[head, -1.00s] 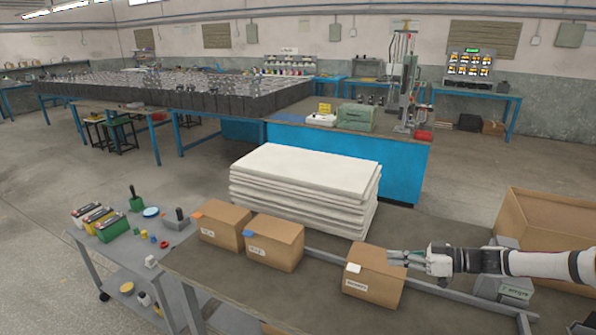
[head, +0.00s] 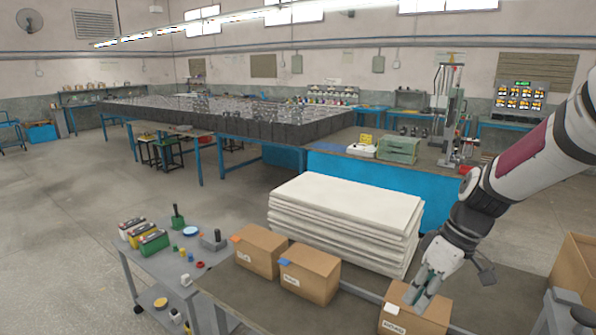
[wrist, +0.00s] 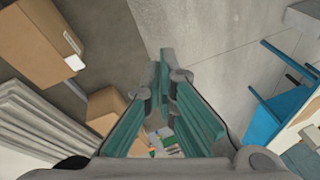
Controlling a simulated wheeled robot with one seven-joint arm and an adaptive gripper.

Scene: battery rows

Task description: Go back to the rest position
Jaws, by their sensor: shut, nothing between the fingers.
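My gripper (head: 420,298) is at the end of my arm at the right of the head view, pointing down. It is shut and empty. Its fingers overlap the rightmost cardboard box (head: 428,318) in the picture; I cannot tell the height between them. In the wrist view, the green finger pads (wrist: 165,105) fill the middle, with no object held between them.
The bench holds further cardboard boxes (head: 260,252) (head: 312,272). A stack of white sheets (head: 345,205) stands behind them. A grey cart (head: 158,275) with batteries (head: 153,242) is at left. A large open carton (head: 577,270) is at right.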

